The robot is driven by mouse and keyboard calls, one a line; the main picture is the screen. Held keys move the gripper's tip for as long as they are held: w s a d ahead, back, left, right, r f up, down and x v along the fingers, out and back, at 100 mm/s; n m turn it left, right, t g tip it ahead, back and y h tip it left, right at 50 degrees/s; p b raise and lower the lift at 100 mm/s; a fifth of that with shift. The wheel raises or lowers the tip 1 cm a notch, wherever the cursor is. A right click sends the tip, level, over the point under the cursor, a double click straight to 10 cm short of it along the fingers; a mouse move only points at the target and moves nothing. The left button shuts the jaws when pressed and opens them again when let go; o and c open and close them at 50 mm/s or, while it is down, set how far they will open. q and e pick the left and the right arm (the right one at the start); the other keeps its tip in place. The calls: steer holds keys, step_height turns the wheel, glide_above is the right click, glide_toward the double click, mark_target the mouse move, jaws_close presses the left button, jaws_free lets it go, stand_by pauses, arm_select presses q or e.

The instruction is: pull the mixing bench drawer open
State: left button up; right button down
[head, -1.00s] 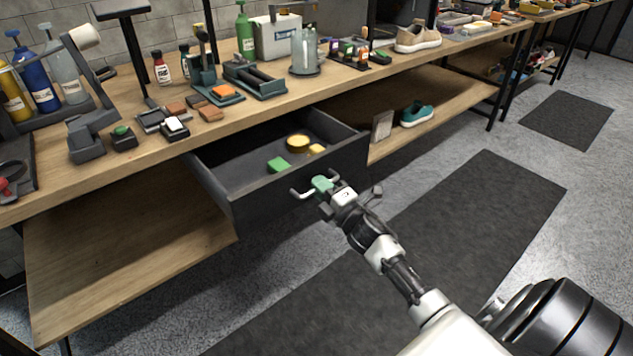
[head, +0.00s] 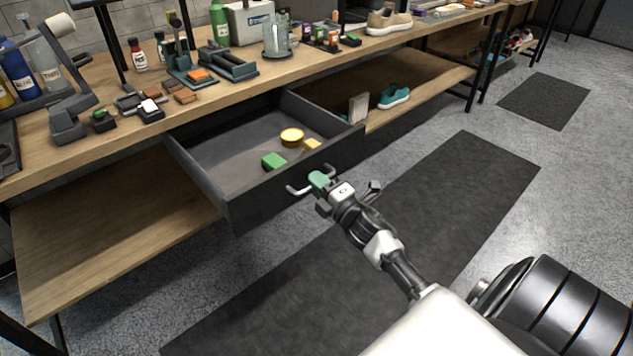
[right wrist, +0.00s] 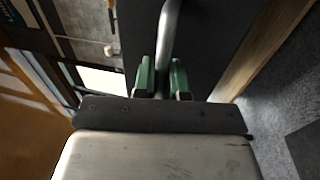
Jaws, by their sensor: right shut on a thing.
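The dark grey drawer (head: 243,209) of the mixing bench stands well out from under the wooden top (head: 235,95) in the head view. Its metal bar handle (head: 297,191) is on the front panel. My right gripper (head: 318,180), with green fingertips, is shut on the handle. In the right wrist view the handle bar (right wrist: 168,40) runs between the two green fingers (right wrist: 161,78). Inside the drawer lie a green block (head: 273,161), a round yellow tin (head: 292,137) and a small yellow block (head: 312,144). My left gripper is not in view.
Bottles, brushes and a glass jar (head: 277,42) stand on the bench top. A lower shelf (head: 120,225) runs beneath. A teal shoe (head: 394,96) sits on the shelf right of the drawer. A dark mat (head: 440,190) covers the open floor in front.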

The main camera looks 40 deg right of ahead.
steer(key=c, duration=1.2)
jaws_free()
steer(key=v, duration=1)
steer(key=shift+s, duration=0.4)
steer(key=shift+d, duration=0.1)
